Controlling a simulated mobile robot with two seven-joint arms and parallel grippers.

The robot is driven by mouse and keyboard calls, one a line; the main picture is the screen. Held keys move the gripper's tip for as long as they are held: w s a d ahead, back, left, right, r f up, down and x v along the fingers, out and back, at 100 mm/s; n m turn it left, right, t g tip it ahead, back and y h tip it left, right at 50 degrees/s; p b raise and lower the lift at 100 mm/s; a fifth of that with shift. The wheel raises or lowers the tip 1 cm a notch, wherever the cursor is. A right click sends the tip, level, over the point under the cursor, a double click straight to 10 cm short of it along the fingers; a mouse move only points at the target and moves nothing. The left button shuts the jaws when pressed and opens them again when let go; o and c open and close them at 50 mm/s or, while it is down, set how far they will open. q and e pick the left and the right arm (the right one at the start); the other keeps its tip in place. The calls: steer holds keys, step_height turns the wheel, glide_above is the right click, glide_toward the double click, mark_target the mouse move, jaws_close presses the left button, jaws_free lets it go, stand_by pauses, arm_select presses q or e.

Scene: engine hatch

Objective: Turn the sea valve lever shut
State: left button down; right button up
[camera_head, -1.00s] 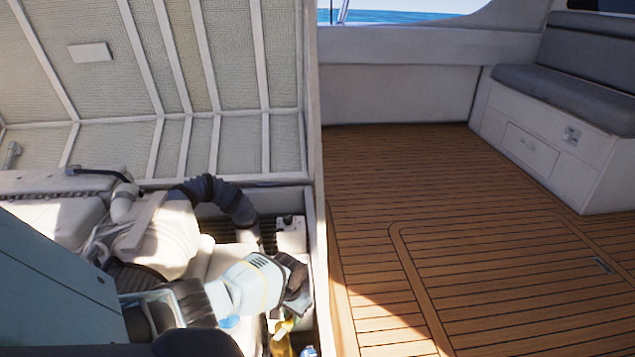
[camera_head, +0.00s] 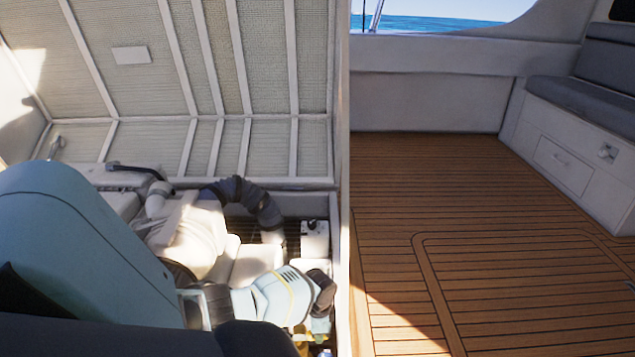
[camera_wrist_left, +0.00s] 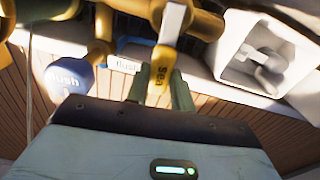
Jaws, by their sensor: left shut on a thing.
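The sea valve lever (camera_wrist_left: 161,72) is a yellow handle lettered "sea" with a pale end, in the middle of the left wrist view. My left gripper (camera_wrist_left: 162,88) is shut on it, with a greenish finger on either side. In the head view my left arm reaches into the open engine hatch, and its dark wrist end hides the lever. A bit of yellow fitting (camera_head: 302,338) shows just below that wrist. My right gripper is in neither current view.
A round blue-white knob lettered "flush" (camera_wrist_left: 70,76) hangs left of the lever. Yellow pipework (camera_wrist_left: 200,20) crosses above it. A white recessed box (camera_wrist_left: 265,55) is at right. In the head view a black hose (camera_head: 250,205) and the hatch's side wall (camera_head: 342,240) are close to my arm.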

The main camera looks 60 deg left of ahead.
arm_select(q)
steer(key=shift+s+d+m, duration=0.1)
steer(key=shift+d+m, duration=0.2)
steer(key=shift+m, duration=0.2)
steer(key=c, duration=1.2)
jaws_free()
steer(key=shift+r+p, duration=0.35)
steer(key=shift+r, duration=0.15)
step_height(320, 180, up, 6)
steer(key=p, duration=0.3)
steer(key=shift+r, duration=0.4)
